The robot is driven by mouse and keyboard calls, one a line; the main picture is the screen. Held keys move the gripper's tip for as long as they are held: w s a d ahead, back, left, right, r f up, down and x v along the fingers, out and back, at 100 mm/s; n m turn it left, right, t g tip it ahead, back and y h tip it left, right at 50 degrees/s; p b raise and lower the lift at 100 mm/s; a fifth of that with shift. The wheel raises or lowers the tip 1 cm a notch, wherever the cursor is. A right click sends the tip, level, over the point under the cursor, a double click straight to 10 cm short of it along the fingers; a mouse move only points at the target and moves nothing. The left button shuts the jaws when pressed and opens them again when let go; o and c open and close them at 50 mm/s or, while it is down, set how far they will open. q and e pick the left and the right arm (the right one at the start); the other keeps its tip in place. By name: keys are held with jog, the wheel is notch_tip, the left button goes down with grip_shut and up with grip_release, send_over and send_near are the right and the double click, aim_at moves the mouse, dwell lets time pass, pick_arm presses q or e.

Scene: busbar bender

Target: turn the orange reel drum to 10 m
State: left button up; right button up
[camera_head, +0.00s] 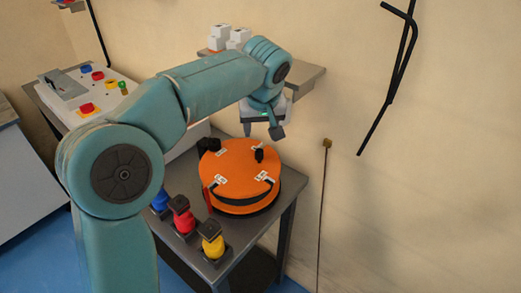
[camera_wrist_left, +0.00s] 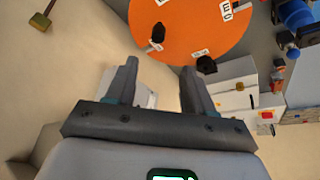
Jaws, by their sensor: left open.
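The orange reel drum (camera_head: 238,170) lies flat on a small grey table. White labels sit around its top, too small to read in the head view. A black knob (camera_head: 259,155) stands up from the drum's top near its far right side; it also shows in the left wrist view (camera_wrist_left: 157,33). A black block (camera_head: 208,145) is at the drum's far left edge. My left gripper (camera_head: 262,131) is open and empty above the far side of the drum, apart from the knob. In the left wrist view the drum (camera_wrist_left: 200,22) is beyond the open fingers (camera_wrist_left: 159,68). My right gripper is out of view.
Blue, red (camera_head: 181,215) and yellow (camera_head: 211,240) plugs stand along the table's (camera_head: 286,192) near left edge. A control panel (camera_head: 88,92) with buttons is at the left. A wall shelf (camera_head: 305,78) with white items is behind my arm.

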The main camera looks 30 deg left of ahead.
aim_at(259, 152)
pick_arm(q)
jog(key=x, duration=1.2)
jog(key=shift+s+d+f+p, duration=0.1)
jog(key=shift+p, duration=0.25)
jog(key=shift+w+f, duration=0.35)
jog(key=shift+f, duration=0.15)
jog(key=shift+s+r, duration=0.1)
jog(key=shift+s, duration=0.05)
jog(key=shift+c, duration=0.7)
grip_shut()
